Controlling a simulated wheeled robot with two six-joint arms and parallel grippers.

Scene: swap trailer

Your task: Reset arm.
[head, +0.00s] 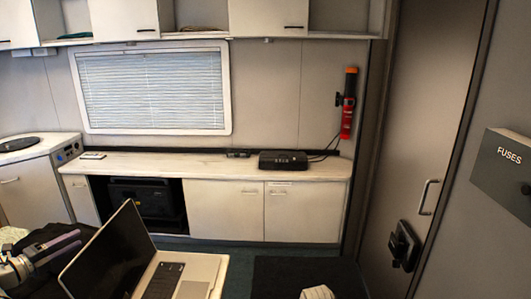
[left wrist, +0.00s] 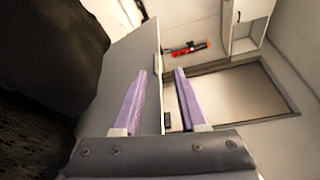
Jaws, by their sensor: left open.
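My left gripper (head: 79,241) is at the lower left of the head view, with its purple fingers apart and nothing visible between them. It is just left of an open laptop (head: 109,257), whose dark screen leans up. I cannot tell whether they touch. The left wrist view shows both fingers of the left gripper (left wrist: 160,74) spread, with a flat grey panel, perhaps the laptop's lid (left wrist: 118,62), beside and behind them. My right gripper does not show. A small white shape at the bottom edge of the head view is too cut off to name.
A counter (head: 135,164) with a black box (head: 283,160) runs along the back wall under a window. A red cylinder (head: 346,120) hangs on the wall. A door (head: 408,150) and a FUSES box (head: 505,165) stand at right. Dark bulk fills the wrist view's left.

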